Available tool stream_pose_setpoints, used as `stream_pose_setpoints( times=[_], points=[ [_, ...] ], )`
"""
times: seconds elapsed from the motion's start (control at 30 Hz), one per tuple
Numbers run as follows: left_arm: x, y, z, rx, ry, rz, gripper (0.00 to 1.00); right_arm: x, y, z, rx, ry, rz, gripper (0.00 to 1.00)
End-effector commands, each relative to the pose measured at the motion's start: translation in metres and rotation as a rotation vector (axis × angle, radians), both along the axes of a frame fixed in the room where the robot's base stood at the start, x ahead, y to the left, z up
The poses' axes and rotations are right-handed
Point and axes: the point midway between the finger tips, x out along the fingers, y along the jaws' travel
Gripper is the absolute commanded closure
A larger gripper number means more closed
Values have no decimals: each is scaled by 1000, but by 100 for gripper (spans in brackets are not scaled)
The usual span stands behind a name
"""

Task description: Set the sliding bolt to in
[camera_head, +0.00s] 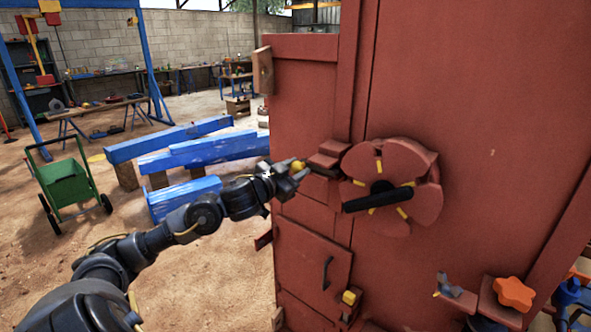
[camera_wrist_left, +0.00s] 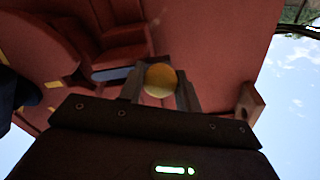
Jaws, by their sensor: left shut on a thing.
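The sliding bolt is a dark rod with a yellow ball knob (camera_head: 298,165) at its left end. Its other end runs into a red block (camera_head: 328,156) on the machine's face, left of a lobed red wheel (camera_head: 390,180). My left gripper (camera_head: 293,171) is at the knob and shut on it. In the left wrist view the yellow knob (camera_wrist_left: 161,79) sits between the two fingers (camera_wrist_left: 160,92). A blue-grey stretch of rod (camera_wrist_left: 112,73) shows beside the knob there. How far the rod sits in the block is partly hidden. My right gripper is not seen.
The wheel has a black handle (camera_head: 378,199) and yellow marks. A small hatch (camera_head: 312,262) with a black pull and a yellow-tipped latch (camera_head: 350,298) lies below. An orange star knob (camera_head: 514,293) is at lower right. Blue beams (camera_head: 185,150) and a green cart (camera_head: 66,182) stand left.

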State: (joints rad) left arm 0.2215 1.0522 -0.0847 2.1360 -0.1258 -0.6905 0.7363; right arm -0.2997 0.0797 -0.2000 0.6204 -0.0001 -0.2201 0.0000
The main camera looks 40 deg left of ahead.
Motion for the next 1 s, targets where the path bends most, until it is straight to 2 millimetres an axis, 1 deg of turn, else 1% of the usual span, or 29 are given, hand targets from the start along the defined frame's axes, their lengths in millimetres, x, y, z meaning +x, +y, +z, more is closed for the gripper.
stream_pose_setpoints(
  times=[0.07,0.2,0.3,0.6,0.63,0.8,1.0],
  points=[
    [0,-7,0,-3,-2,-1,100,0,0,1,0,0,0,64],
    [1,-31,1,-6,-3,-2,100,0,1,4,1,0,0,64],
    [1,-42,0,-4,-2,-3,100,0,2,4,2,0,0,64],
    [1,-47,-1,0,1,-6,100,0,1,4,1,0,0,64],
    [1,-47,-1,0,1,-6,65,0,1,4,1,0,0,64],
    [1,-45,-1,0,2,-4,45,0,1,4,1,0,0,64],
    [1,-44,0,0,1,-2,45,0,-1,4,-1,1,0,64]
  ],
)
